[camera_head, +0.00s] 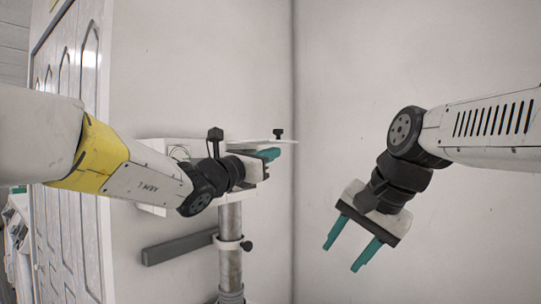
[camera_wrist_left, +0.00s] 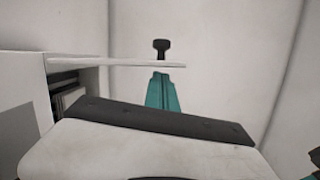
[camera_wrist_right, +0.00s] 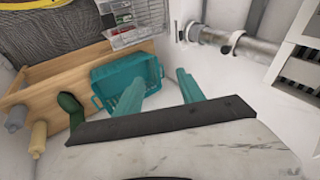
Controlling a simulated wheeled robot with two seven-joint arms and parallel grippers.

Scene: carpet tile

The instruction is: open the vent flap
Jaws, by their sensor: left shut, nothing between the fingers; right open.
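The vent is a white box (camera_head: 150,152) on the wall, mostly hidden behind my left arm in the head view. Its flap, a thin white plate (camera_wrist_left: 120,63) with a black knob (camera_wrist_left: 161,47), stands out roughly level from the box in the left wrist view. Dark slots (camera_wrist_left: 68,92) show below it. The flap also shows in the head view (camera_head: 258,142). My left gripper (camera_head: 270,153) is shut and empty, its teal fingers (camera_wrist_left: 160,85) just under the flap's outer end; I cannot tell whether they touch. My right gripper (camera_head: 342,258) is open and empty, well right of the vent.
A metal pipe (camera_head: 230,255) with a clamp runs below the vent, beside a grey wall bar (camera_head: 180,247). White panelled doors (camera_head: 78,75) stand at left. The right wrist view shows a teal crate (camera_wrist_right: 103,76) and a wooden rack (camera_wrist_right: 65,66). The right wall is bare.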

